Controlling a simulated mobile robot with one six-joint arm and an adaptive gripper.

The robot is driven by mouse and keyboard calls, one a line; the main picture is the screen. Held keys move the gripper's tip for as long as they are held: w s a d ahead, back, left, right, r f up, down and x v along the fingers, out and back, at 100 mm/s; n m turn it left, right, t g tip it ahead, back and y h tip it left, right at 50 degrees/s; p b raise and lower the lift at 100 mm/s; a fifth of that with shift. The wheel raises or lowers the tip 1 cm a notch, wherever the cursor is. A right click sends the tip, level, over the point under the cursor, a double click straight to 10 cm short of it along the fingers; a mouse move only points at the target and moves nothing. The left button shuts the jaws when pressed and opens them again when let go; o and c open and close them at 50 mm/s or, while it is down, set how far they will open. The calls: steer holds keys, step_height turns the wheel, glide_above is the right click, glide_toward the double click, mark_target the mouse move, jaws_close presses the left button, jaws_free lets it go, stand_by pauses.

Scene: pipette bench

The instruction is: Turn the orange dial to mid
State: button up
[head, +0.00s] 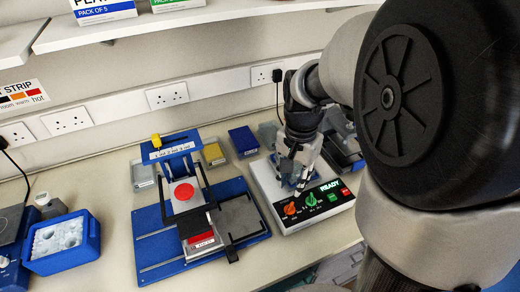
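The orange dial (290,209) sits at the left end of the black front panel of a white device. A green dial (311,200) is just right of it. The orange dial's pointer is too small to read. My gripper (298,178) points down over the device, just behind and above the panel. Its fingers appear apart from the orange dial, though the gap is hard to judge. Whether the fingers are open or shut is unclear at this size.
The panel also has a green button (333,197), a red button (345,192) and a READY display (330,185). A blue press-like fixture (150,245) stands left of the device. A blue ice tub (62,262) is at far left. A shelf (150,24) hangs above.

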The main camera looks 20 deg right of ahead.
mark_target(289, 207)
step_height(289, 207, down, 12)
steer(key=b, duration=0.3)
steer(key=shift+r+b, duration=0.15)
steer(key=shift+b, duration=0.15)
steer(key=shift+c, duration=0.3)
jaws_close()
